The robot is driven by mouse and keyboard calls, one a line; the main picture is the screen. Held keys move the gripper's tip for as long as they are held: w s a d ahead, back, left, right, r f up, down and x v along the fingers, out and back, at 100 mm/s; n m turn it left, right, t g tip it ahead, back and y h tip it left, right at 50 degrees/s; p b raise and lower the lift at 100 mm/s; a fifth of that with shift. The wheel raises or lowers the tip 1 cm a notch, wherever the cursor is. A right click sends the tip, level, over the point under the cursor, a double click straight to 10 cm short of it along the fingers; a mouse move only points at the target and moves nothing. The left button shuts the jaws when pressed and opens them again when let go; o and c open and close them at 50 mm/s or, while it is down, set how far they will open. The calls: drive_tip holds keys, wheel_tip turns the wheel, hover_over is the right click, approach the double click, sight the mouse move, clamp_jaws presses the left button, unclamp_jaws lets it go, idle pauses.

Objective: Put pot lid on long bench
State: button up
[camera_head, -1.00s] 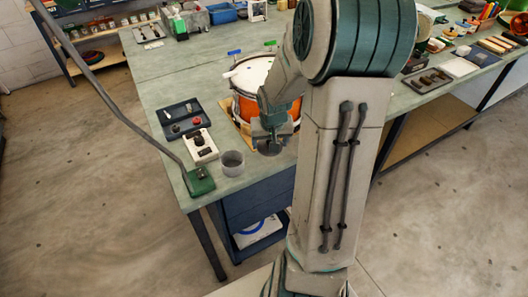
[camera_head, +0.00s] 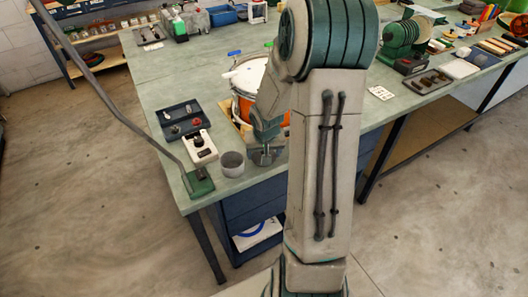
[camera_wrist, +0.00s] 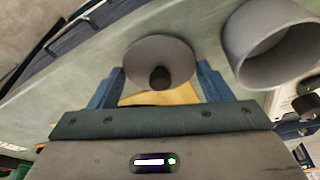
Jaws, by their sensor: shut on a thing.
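The pot lid (camera_wrist: 148,50) is a grey disc with a dark knob in the wrist view. It sits between the two blue fingers of my gripper (camera_wrist: 160,85), which is shut on it. In the head view the lid (camera_head: 264,158) shows as a small grey disc below my gripper (camera_head: 265,143), close to the front edge of the long bench (camera_head: 165,85). The bench top is grey-green. I cannot tell whether the lid touches it. The open grey pot (camera_head: 232,165) stands just left of the lid; it also shows in the wrist view (camera_wrist: 235,50).
An orange drum (camera_head: 243,106) stands behind my gripper, partly hidden by my arm. A white control box (camera_head: 200,147) and a dark tray (camera_head: 181,119) lie left of the pot. A green lamp base (camera_head: 199,183) is at the front left corner.

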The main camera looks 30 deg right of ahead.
drive_tip(key=shift+f, duration=0.25)
drive_tip(key=o, duration=0.7)
drive_tip(key=shift+c, duration=0.2)
drive_tip(key=shift+r, duration=0.1)
drive_tip(key=shift+r+p, duration=0.5)
drive_tip(key=p+v, duration=0.1)
drive_tip(key=v, duration=1.1)
drive_tip(key=s+a+r+n, duration=0.2)
drive_tip(key=s+a+r, duration=0.2)
drive_tip(key=s+a, duration=0.2)
drive_tip(key=s+a+r+n+y, duration=0.1)
drive_tip(key=s+a+r, duration=0.4)
drive_tip(key=s, duration=0.5)
drive_tip(key=shift+a+n, duration=0.7)
drive_tip(key=shift+a, duration=0.25)
